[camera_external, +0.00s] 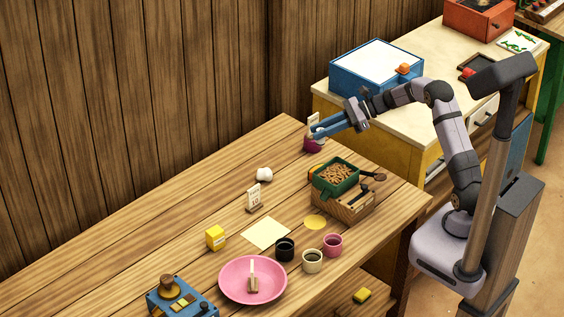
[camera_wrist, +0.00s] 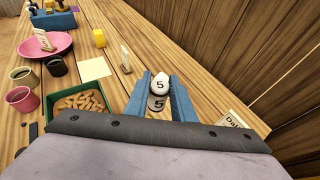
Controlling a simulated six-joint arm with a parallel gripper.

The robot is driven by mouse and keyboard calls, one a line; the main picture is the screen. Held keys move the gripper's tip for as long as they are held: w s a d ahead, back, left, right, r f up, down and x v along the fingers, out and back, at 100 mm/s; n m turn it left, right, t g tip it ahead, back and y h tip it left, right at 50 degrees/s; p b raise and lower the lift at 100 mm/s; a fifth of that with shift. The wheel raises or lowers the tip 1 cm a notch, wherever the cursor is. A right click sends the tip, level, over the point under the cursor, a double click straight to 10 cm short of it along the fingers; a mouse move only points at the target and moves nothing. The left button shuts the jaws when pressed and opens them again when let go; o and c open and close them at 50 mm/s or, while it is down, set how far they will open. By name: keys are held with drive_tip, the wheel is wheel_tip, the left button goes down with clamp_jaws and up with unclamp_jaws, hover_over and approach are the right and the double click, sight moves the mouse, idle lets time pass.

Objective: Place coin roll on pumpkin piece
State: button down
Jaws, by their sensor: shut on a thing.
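My gripper (camera_external: 316,132) has long blue fingers and is low over the far end of the wooden table.
A white card (camera_external: 313,120) stands by the gripper. A green tray of brown pieces (camera_external: 327,188) sits on a wooden box. Three cups, a pink plate (camera_external: 232,291), a yellow block (camera_external: 215,238) and a card stand (camera_external: 253,199) lie further left. The blue box (camera_external: 345,85) is on the back counter.

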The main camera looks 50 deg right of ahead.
drive_tip(key=shift+f+p, duration=0.95)
drive_tip(key=shift+f, duration=4)
drive_tip(key=shift+f, duration=0.15)
drive_tip(key=c, duration=1.5)
unclamp_jaws()
drive_tip(key=b+v, duration=0.2)
drive_tip(key=v, duration=1)
drive_tip(key=shift+r, duration=0.25)
drive_tip(key=shift+s+a, duration=0.1)
